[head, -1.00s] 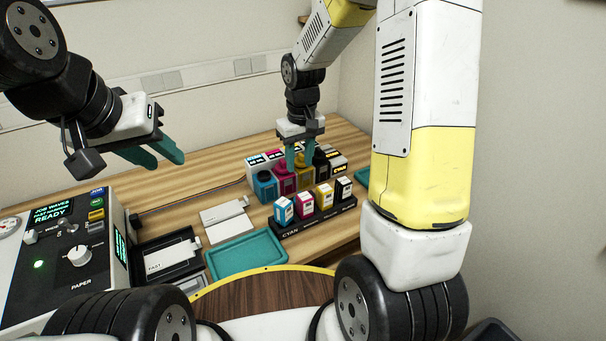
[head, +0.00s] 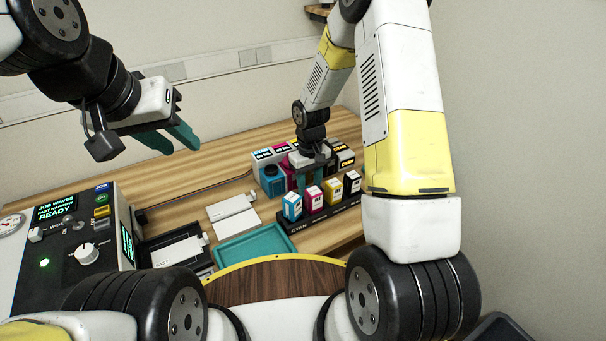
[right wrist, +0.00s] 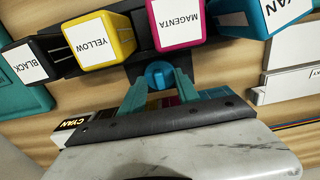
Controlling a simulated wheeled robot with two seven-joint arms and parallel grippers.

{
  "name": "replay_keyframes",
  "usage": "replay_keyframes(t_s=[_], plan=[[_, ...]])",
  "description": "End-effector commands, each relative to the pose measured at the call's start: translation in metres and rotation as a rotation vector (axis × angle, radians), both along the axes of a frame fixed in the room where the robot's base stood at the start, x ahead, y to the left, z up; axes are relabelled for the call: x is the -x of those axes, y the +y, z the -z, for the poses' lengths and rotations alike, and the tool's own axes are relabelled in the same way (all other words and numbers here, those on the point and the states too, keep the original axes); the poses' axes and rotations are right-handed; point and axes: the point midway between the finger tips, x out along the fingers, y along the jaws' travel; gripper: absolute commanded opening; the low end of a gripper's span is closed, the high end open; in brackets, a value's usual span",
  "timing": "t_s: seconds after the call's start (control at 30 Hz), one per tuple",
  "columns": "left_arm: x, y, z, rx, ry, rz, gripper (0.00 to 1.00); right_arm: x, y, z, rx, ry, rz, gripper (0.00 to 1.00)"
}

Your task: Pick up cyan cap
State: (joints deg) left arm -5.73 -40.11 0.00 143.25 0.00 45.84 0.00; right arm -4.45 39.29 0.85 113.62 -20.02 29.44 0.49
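The cyan cap (right wrist: 160,74) shows in the right wrist view as a small round blue piece between my right fingertips, close to the dark cartridge rack. My right gripper (right wrist: 160,88) looks open, with one teal finger on each side of the cap; contact is unclear. In the head view my right gripper (head: 311,180) is low between the ink bottles and the rack, and I cannot make out the cap there. My left gripper (head: 170,138) is open and empty, high above the table at left.
The rack (head: 318,216) holds cyan, magenta, yellow and black cartridges just in front of my right gripper. A cyan bottle (head: 271,181) and boxes stand behind. A teal tray (head: 255,246), white card (head: 232,212) and control machine (head: 75,245) are to the left.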

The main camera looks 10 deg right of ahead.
Motion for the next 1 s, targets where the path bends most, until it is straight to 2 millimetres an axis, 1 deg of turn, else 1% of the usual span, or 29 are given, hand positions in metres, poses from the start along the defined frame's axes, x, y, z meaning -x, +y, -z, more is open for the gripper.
replay_keyframes(t_s=[0.17, 0.2, 0.27, 0.3, 0.4, 0.77, 0.87, 1.0], plan=[[0.000, 0.000, 0.000, 0.000, 0.000, 0.000, 0.33, 0.000, 0.000, 0.000, 0.000, -0.001, 0.000, 0.38], [0.000, 0.000, 0.000, 0.000, 0.000, 0.000, 0.33, 0.000, 0.000, 0.000, 0.000, -0.001, 0.000, 0.36], [0.000, 0.000, 0.000, 0.000, 0.000, 0.000, 0.33, 0.000, 0.000, 0.000, 0.000, -0.001, 0.000, 0.24], [0.000, 0.000, 0.000, 0.000, 0.000, 0.000, 0.33, 0.000, 0.000, 0.000, 0.000, -0.001, 0.000, 0.17], [0.000, 0.000, 0.000, 0.000, 0.000, 0.000, 0.33, 0.000, 0.000, 0.000, 0.000, -0.001, 0.000, 0.00], [0.000, 0.000, 0.000, 0.000, 0.000, 0.000, 0.33, 0.000, 0.000, -0.002, -0.001, -0.002, 0.000, 0.00], [0.000, 0.000, 0.000, 0.000, 0.000, 0.000, 0.33, -0.001, 0.000, -0.012, -0.001, -0.005, 0.000, 0.00], [0.000, 0.000, 0.000, 0.000, 0.000, 0.000, 0.33, -0.002, 0.000, -0.038, -0.001, -0.006, 0.000, 0.00]])
